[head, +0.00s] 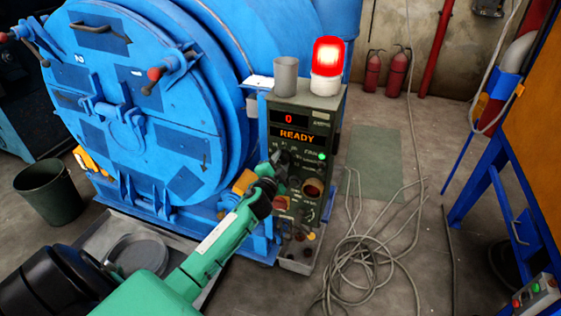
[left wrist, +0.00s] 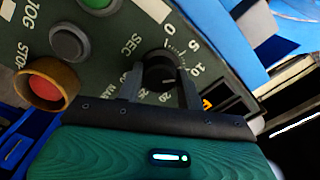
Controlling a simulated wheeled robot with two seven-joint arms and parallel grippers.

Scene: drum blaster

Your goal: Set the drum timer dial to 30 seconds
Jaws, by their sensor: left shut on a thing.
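The black timer dial (left wrist: 158,66) is in the left wrist view, on a dark panel marked SEC. Its scale numbers 5 and 10 show at the right; numbers lower down are partly covered by my gripper. A small pale mark shows on the knob, but its exact setting is hard to read. My left gripper (left wrist: 160,80) has one finger on each side of the dial and is shut on it. In the head view my left gripper (head: 272,172) reaches the control box (head: 312,245) and hides part of its face. My right gripper is out of view.
The box shows a red 0 and READY (head: 297,136). A lit red beacon (head: 328,60) and grey cup (head: 286,76) stand on top. The big blue drum (head: 140,125) is at left. A red stop button (left wrist: 45,88) sits near the dial. Cables (head: 370,250) lie on the floor.

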